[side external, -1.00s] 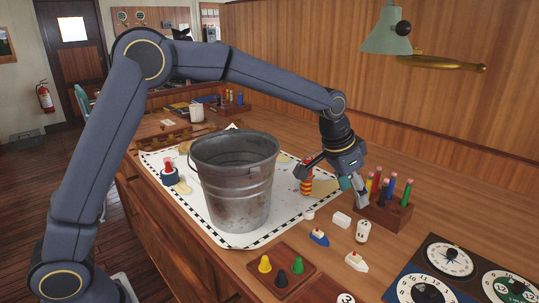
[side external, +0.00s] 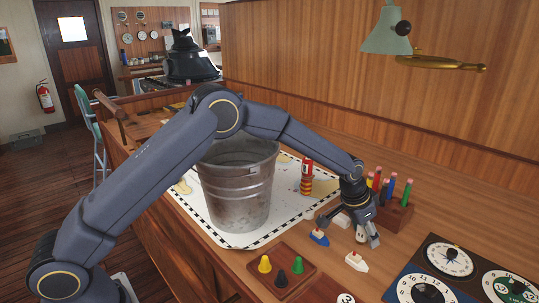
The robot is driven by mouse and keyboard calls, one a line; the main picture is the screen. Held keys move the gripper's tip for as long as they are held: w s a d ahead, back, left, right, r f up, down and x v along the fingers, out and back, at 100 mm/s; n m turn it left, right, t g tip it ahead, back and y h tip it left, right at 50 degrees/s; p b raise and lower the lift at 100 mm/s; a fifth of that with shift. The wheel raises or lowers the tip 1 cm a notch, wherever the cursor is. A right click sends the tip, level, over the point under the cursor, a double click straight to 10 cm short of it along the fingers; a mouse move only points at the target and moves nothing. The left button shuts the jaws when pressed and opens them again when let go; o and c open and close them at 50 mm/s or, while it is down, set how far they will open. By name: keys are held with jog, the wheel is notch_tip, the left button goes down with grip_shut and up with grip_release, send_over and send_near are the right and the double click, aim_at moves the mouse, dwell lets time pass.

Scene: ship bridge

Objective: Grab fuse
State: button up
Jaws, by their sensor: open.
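My gripper (side external: 348,231) is open and points down, low over the table, with one finger at each side. A small white upright piece with dark marks (side external: 360,235) shows between the fingers, partly hidden by them; I cannot tell if they touch it. A white block (side external: 341,218) is partly hidden behind the gripper. A red and yellow banded cylinder (side external: 306,178) stands upright on the chart, behind and left of the gripper. I cannot tell for certain which piece is the fuse.
A metal bucket (side external: 235,190) stands on the chart left of the gripper. A wooden holder with coloured sticks (side external: 397,215) is close on the right. Small toy boats (side external: 356,262) and a wooden tray of pegs (side external: 282,283) lie in front. Dial boards (side external: 447,262) are at front right.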

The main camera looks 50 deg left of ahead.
grip_shut()
dwell(0.5)
